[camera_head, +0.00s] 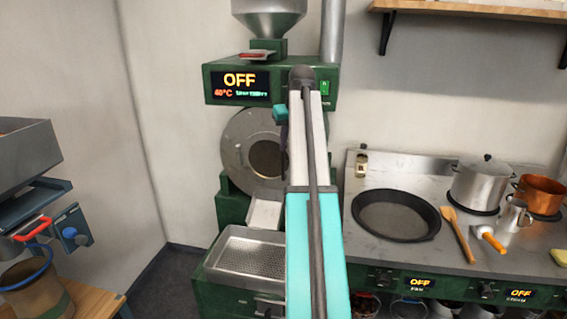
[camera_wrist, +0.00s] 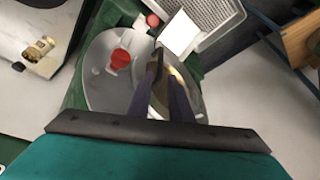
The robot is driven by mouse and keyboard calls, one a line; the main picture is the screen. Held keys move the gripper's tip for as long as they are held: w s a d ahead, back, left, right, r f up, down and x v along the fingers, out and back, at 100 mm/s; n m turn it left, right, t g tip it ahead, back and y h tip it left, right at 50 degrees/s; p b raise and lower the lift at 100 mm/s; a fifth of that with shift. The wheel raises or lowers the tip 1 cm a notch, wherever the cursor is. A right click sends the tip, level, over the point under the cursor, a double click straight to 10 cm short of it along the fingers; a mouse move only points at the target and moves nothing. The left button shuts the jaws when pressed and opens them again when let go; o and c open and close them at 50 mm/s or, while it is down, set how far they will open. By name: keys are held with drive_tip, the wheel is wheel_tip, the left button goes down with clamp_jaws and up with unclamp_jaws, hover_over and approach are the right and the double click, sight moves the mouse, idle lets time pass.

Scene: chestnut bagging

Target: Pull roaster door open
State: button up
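The green roaster (camera_head: 222,82) stands against the back wall, and its display reads OFF and 40°C. Its round grey front door (camera_head: 240,135) has a darker round window. In the head view my arm covers the door's right part. In the wrist view the grey round front (camera_wrist: 100,85) fills the upper middle, with a red knob (camera_wrist: 121,59) on it. My gripper (camera_wrist: 165,68) reaches toward this front with two dark fingers, a gap between them. I cannot tell whether they touch the handle or how far the door stands open. In the head view my gripper (camera_head: 283,128) is partly hidden.
A perforated cooling tray (camera_head: 250,262) lies below the door, under a pale chute (camera_head: 265,213). A counter at right holds a black pan (camera_head: 396,215), a steel pot (camera_head: 480,183) and a copper pot (camera_head: 540,192). A grey bin unit (camera_head: 25,150) stands at left.

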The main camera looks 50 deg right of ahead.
sight(284, 159)
drive_tip(key=p+x, duration=0.1)
drive_tip(key=x, duration=0.9)
drive_tip(key=shift+f+p, duration=0.25)
drive_tip(key=shift+p, duration=0.05)
clamp_jaws()
